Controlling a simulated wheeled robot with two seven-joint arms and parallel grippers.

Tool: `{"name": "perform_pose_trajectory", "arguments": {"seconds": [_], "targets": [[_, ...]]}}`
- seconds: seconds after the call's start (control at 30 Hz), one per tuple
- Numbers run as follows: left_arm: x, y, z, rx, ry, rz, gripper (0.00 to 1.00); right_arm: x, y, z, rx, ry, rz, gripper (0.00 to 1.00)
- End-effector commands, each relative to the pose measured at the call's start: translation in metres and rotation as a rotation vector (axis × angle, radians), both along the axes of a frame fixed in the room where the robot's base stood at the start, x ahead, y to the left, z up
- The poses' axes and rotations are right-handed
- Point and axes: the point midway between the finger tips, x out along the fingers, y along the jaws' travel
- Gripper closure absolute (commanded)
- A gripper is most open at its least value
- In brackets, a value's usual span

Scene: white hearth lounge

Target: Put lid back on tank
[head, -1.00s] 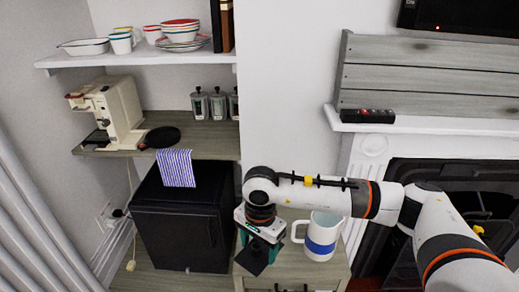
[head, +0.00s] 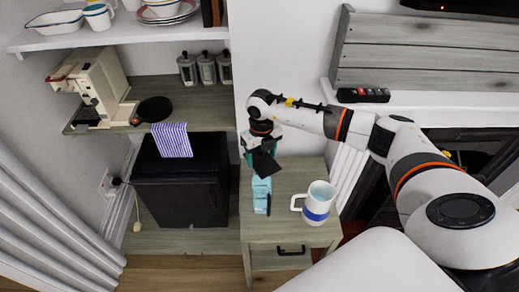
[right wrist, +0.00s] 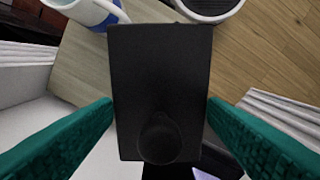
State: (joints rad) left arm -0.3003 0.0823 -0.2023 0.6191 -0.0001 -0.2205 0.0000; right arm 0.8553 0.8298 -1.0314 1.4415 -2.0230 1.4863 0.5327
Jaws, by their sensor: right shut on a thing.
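The lid is a flat black rectangular plate with a round knob; in the right wrist view the lid (right wrist: 160,80) lies between the teal fingers of my right gripper (right wrist: 160,112). The right gripper (head: 260,155) is shut on it. In the head view the lid (head: 265,164) hangs tilted above the small side table. A pale blue block-like thing (head: 261,187) with a dark patch stands on the table just below the lid; it looks like the tank, but its top is partly hidden by the lid. The lid appears apart from the table. My left gripper is out of view.
A white mug with a blue band (head: 316,203) stands on the side table (head: 285,232), right of the pale blue thing. A black fridge (head: 182,190) is at left under a shelf holding a cream coffee machine (head: 98,88), a black pan (head: 153,109) and grey canisters (head: 206,68).

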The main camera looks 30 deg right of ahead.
Motion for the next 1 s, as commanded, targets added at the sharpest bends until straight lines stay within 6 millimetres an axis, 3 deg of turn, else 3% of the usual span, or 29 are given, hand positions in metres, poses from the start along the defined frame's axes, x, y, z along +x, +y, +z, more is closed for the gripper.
{"name": "perform_pose_trajectory", "arguments": {"seconds": [0.6, 1.0], "targets": [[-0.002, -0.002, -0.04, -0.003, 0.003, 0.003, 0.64, 0.0, 0.0, -0.056, -0.001, 0.0, 0.004, 0.56], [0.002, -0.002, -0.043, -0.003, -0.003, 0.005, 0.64, 0.0, 0.0, -0.06, 0.0, 0.0, 0.005, 0.56]]}}
